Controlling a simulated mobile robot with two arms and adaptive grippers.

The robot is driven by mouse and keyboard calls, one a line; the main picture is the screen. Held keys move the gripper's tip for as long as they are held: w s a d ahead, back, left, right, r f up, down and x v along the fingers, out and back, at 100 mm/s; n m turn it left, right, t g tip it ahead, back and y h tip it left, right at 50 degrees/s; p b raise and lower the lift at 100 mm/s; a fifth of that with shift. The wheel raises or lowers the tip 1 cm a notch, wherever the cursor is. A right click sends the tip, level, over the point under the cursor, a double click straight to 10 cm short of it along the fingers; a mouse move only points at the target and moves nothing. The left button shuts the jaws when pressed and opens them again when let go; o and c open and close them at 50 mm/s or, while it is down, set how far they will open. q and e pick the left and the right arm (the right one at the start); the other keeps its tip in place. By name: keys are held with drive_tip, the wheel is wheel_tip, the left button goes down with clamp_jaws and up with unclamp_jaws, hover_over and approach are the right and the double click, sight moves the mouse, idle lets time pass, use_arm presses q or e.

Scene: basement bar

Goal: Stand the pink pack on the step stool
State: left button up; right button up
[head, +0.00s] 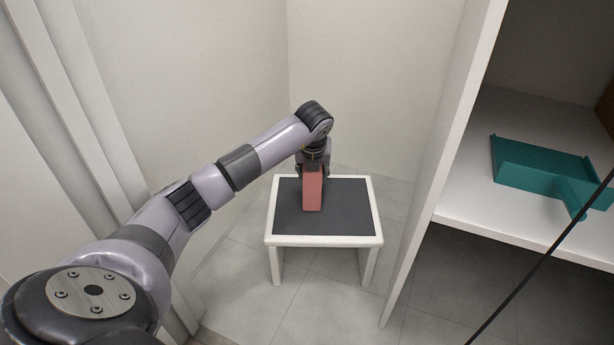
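The pink pack (312,190) is upright over the dark top of the white step stool (324,241). Its lower end appears to meet the stool top, but I cannot tell whether it bears on it. My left gripper (313,170) is above the stool, pointing down, with its fingers at the sides of the pack's upper part. It looks shut on the pack; the fingers are small and partly hidden. My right gripper is not in view.
White walls form a corner behind the stool. A thin dark rod (540,262) crosses the lower right. Grey tiled floor (318,300) is clear before the stool.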

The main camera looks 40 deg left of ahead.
use_arm(q)
drive_tip(key=shift+r, duration=0.1)
drive_tip(key=o, duration=1.2)
drive_tip(key=shift+o, duration=0.2)
